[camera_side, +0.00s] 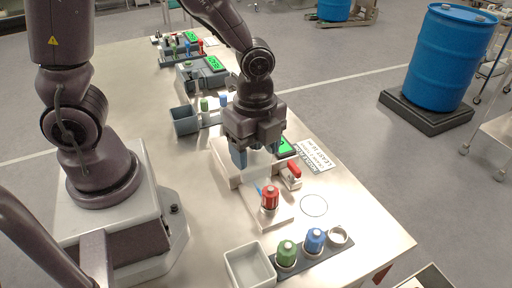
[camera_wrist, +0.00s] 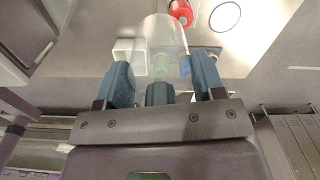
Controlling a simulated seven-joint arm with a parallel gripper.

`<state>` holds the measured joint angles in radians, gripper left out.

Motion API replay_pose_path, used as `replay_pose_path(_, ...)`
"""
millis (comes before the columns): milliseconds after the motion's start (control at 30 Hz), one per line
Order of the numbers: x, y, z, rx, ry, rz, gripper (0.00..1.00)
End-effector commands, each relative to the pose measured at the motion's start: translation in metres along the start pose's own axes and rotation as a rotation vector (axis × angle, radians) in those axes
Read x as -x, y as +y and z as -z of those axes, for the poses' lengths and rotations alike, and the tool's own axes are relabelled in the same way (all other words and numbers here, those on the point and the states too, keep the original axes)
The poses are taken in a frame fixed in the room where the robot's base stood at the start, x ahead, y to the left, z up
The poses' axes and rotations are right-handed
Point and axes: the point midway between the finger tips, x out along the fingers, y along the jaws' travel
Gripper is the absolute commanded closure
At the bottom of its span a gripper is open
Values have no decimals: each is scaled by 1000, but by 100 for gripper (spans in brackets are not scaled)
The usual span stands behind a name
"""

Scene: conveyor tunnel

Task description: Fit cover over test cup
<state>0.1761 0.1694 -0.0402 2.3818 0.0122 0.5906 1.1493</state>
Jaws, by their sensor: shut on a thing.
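My gripper (camera_side: 257,153) is above the bench, behind the red-topped cup and above a white block. In the wrist view its blue fingers (camera_wrist: 162,88) are shut on a clear cover (camera_wrist: 158,34), which hangs out beyond the fingertips. The cover is hard to make out in the side view. The red-topped cup (camera_side: 269,197), which I take to be the test cup, stands upright on a pale plate and is uncovered.
A dark rack with a green-topped cup (camera_side: 287,252), a blue-topped cup (camera_side: 314,239) and an open ring (camera_side: 337,236) stands in front. A white bin (camera_side: 249,268) is beside it. A red handle (camera_side: 293,168) is right of my gripper. A circle (camera_side: 314,205) marks bare bench.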

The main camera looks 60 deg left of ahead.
Motion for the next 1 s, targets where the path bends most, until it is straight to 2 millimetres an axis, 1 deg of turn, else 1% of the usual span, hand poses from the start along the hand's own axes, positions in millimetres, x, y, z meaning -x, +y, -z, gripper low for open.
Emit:
replay_pose_path(267, 1, -2, 1, 0, 0, 1, 80)
replay_pose_path(433, 14, -24, 7, -3, 1, 3, 80)
replay_pose_path(500, 18, -31, 8, -3, 0, 2, 80)
replay_pose_path(567, 18, -33, 8, -4, -1, 0, 80)
replay_pose_path(667, 12, -33, 8, -5, -2, -3, 80)
replay_pose_path(1000, -25, -32, 8, -4, -2, -3, 80)
